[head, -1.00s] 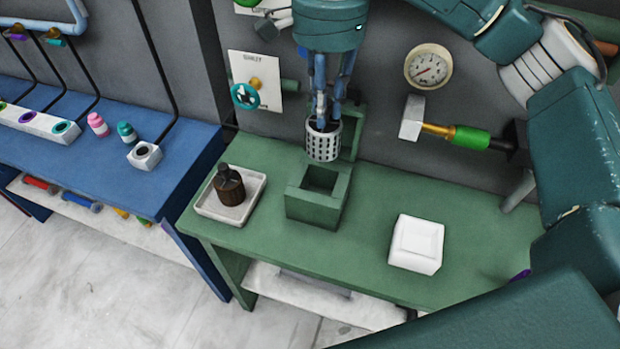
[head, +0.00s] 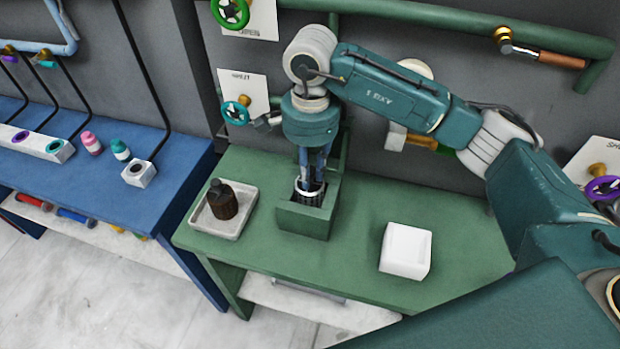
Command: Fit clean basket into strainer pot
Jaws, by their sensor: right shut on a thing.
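The strainer pot (head: 304,222) is a square green box with an open top on the green bench. The basket (head: 308,196) is a pale perforated cylinder. It sits down inside the pot's opening, with only its rim and a bit of its upper part showing; the rest is hidden by the pot walls. My right gripper (head: 312,181) points down from above and is shut on the basket at its rim, its fingers reaching into the pot's mouth. I cannot tell whether the basket touches the pot's bottom. My left gripper is not in view.
A tray (head: 246,220) with a dark brown bottle (head: 222,199) stands left of the pot. A white block (head: 405,251) lies to the right on the green bench (head: 360,215). A blue bench (head: 170,190) is further left. A pipe and valves line the wall behind.

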